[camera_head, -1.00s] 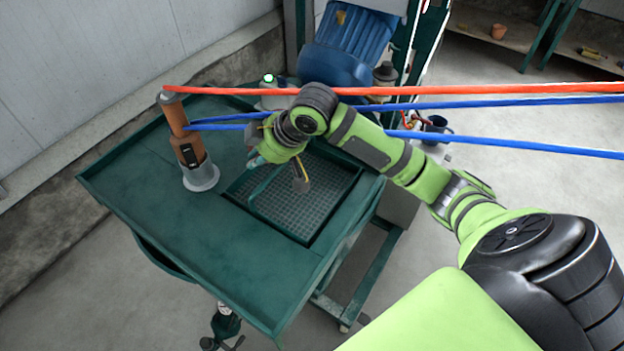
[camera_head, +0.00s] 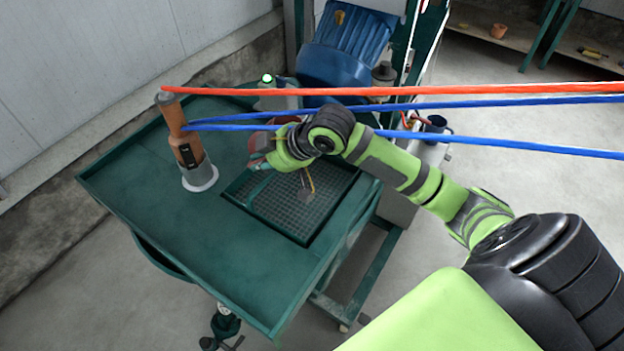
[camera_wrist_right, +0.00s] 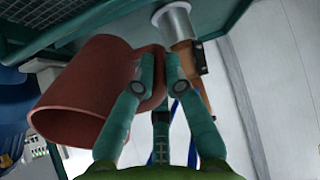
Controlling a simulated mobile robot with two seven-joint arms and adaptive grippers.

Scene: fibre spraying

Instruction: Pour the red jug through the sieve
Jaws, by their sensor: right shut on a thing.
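The red jug (camera_wrist_right: 85,95) fills the left of the right wrist view, on its side with its wide mouth toward the lower left. My right gripper (camera_wrist_right: 160,75) is shut on its handle. In the head view a reddish part of the jug (camera_head: 262,140) shows behind the right gripper (camera_head: 258,163), over the table's far side. The sieve (camera_head: 300,200) is a dark mesh panel set in the green table, just below and beside the gripper. The jug's inside and any contents cannot be made out. My left gripper is not in view.
A brown and black tool (camera_head: 183,140) stands in a grey holder (camera_head: 200,176) on the table (camera_head: 170,225). A blue motor (camera_head: 345,55) stands behind. The table's front left is clear.

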